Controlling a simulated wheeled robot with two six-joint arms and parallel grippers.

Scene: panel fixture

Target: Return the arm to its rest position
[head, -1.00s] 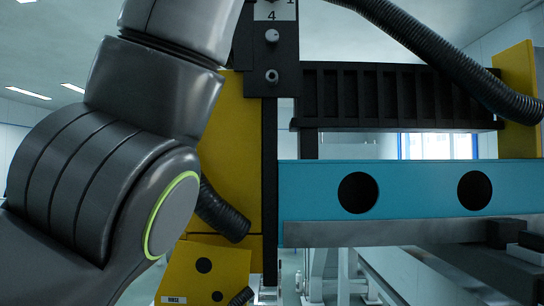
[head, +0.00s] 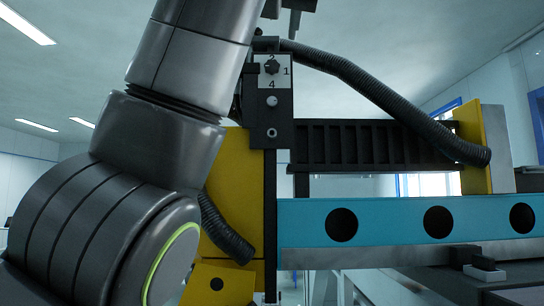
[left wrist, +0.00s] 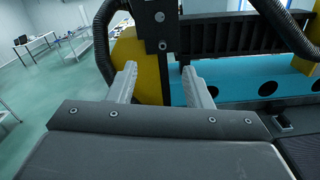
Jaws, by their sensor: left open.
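My left arm (head: 165,150) rises from the lower left of the head view and leaves at the top edge. A dark part of my left gripper (head: 292,16) shows at the top, above the panel fixture. In the left wrist view my left gripper (left wrist: 159,70) has two pale fingers spread apart with nothing between them. The fixture's black post (left wrist: 155,30) stands beyond the fingers; I cannot tell the gap. The post carries a dial (head: 271,67) with numbers around it. My right gripper is not in view.
A blue beam (head: 390,222) with round holes runs right from the post. A black ribbed rack (head: 380,146) and a dark corrugated hose (head: 370,88) are above it. Yellow panels (head: 232,180) stand behind my arm. Open floor (left wrist: 60,80) lies left in the wrist view.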

